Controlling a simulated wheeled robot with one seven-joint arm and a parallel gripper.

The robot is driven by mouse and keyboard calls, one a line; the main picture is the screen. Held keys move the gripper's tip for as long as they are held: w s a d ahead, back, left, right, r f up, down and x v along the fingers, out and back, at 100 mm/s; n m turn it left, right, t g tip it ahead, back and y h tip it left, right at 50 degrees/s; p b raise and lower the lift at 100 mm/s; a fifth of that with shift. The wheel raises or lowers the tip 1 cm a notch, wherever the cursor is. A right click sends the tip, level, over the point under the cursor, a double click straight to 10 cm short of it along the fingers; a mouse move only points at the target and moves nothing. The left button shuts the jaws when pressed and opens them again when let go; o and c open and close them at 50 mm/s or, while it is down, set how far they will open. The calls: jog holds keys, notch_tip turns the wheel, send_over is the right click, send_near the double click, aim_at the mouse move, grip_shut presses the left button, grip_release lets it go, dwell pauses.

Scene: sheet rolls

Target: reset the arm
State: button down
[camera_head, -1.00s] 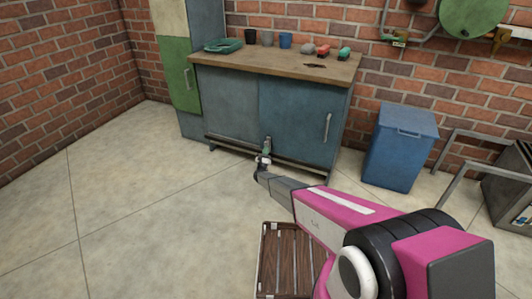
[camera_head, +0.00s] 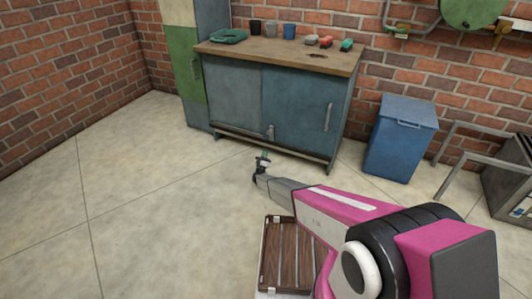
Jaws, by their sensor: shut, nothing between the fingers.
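My arm, pink with grey and black parts, reaches from the lower right toward the middle of the head view. My gripper (camera_head: 265,156) is small at its far end, in front of the lower part of the blue-grey cabinet (camera_head: 290,100). It is shut and holds nothing. It appears apart from the cabinet, over the open floor.
On the cabinet's wooden top (camera_head: 270,55) stand a teal item (camera_head: 228,36), several cups (camera_head: 272,30) and small coloured items (camera_head: 326,42). A blue bin (camera_head: 400,140) stands right. A brown slatted platform (camera_head: 287,255) lies below my arm. The left floor (camera_head: 140,200) is clear.

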dwell(0.3)
jog(key=s+d+r+n+g+y, duration=0.4)
jog(key=d+r+n+g, duration=0.15)
jog(key=r+n, duration=0.45)
jog(key=s+d+r+n+g+y, duration=0.45)
jog(key=d+r+n, duration=0.25)
jog(key=r+n, duration=0.25)
jog(key=s+d+r+n+g+h, duration=0.1)
jog(key=s+d+r+n+g, duration=0.4)
jog(key=s, duration=0.9)
jog(key=s+d+r+n+g, duration=0.5)
jog(key=s+d+r+n, duration=0.1)
jog(key=s, duration=0.8)
jog(key=s+d+r+n+g+h, duration=0.1)
jog(key=s+d+r+n+g, duration=0.3)
jog(key=s, duration=1)
jog(key=d+r+n, duration=0.2)
jog(key=d, duration=0.1)
jog(key=shift+s+d+g+h, duration=0.15)
jog(key=shift+g+h, duration=0.2)
jog(key=shift+g, duration=0.05)
